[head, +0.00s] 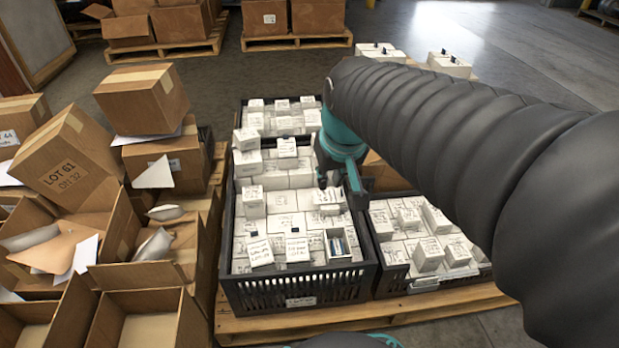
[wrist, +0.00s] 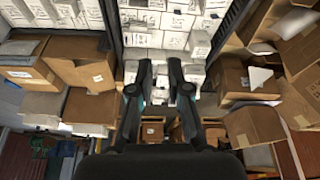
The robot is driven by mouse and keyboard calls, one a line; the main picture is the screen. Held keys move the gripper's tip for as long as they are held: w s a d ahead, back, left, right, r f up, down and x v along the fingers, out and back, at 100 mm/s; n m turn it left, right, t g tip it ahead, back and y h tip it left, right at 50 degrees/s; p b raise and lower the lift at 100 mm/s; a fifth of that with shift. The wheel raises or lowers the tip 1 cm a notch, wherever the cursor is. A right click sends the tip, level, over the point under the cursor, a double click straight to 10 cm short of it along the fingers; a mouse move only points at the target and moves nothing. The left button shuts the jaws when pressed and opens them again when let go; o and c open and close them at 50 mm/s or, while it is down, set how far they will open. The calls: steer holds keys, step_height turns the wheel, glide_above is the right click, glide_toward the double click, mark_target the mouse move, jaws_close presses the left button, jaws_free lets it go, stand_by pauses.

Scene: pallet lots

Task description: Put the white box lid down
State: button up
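My gripper (head: 338,187) is low over the white boxes in the front black crate (head: 290,297). In the wrist view its two dark fingers (wrist: 160,88) stand apart, with white surfaces showing between them. I cannot tell whether a white lid is held there or these are only boxes below. A small white box (head: 326,197) shows right by the fingertips, and I cannot tell if they touch it. An open white box (head: 340,245) with dark and bluish contents sits at the crate's front right corner. I cannot make out a separate lid with certainty.
Several brown cartons (head: 68,158), some open with loose paper, crowd the left side. A second black crate (head: 425,283) of white boxes stands to the right on the same wooden pallet (head: 235,325). More cartons on pallets stand behind. Bare floor (head: 500,60) lies at the back right.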

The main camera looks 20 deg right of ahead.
steer(key=s+a+f+t, duration=0.1)
steer(key=s+a, duration=0.2)
steer(key=s, duration=0.6)
steer(key=shift+n, duration=0.3)
stand_by(0.6)
